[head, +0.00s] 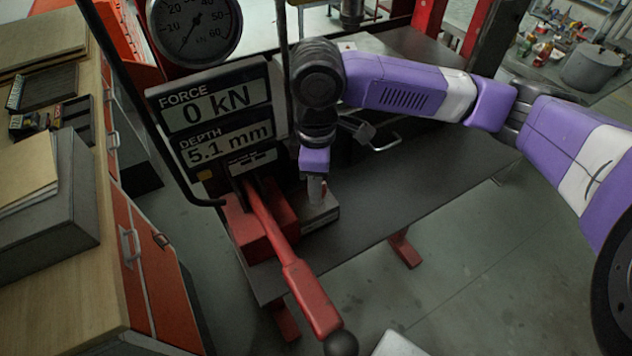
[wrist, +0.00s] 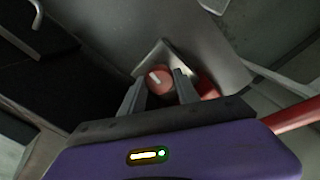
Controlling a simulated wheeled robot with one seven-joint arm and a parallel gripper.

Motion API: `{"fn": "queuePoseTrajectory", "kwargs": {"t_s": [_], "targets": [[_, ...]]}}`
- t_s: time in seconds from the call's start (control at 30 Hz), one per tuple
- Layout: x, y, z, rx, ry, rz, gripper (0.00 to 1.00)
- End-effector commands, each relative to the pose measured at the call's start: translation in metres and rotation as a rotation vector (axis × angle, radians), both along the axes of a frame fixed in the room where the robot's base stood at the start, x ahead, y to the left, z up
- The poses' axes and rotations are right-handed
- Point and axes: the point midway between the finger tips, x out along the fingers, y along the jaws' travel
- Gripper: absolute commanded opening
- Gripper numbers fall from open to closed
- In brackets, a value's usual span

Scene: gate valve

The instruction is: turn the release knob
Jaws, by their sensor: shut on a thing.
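The release knob (wrist: 157,79) is a round red knob with a pale mark on its face, in the middle of the wrist view. My gripper (wrist: 159,82) has one finger on each side of it and is shut on it. In the head view my gripper (head: 317,190) points down at a small grey block beside the red pump body (head: 262,226). The knob is mostly hidden there by my fingers. A display panel (head: 213,110) reads force 0 kN and depth 5.1 mm.
A long red lever (head: 296,270) with a black ball end slopes down from the pump body, left of my gripper. A round gauge (head: 194,30) stands above the panel. A dark bench plate (head: 420,160) extends right. A wooden-topped cabinet (head: 95,215) is at left.

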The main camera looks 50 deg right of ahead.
Motion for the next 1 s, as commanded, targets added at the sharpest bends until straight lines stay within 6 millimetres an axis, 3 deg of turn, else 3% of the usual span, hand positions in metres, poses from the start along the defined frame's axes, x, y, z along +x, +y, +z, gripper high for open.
{"fn": "queuePoseTrajectory", "kwargs": {"t_s": [0.3,0.8,0.83,0.93,1.0], "targets": [[-0.0007,-0.0004,-0.0006,-0.002,0.002,0.107,0.0],[-0.0007,-0.0004,-0.0003,-0.002,0.002,0.125,0.0],[-0.0007,-0.0004,-0.0003,-0.002,0.002,0.125,0.4],[-0.0006,-0.0004,-0.0003,-0.001,0.002,0.125,0.59],[-0.0004,-0.0003,-0.0002,-0.001,0.002,0.125,0.59]]}}
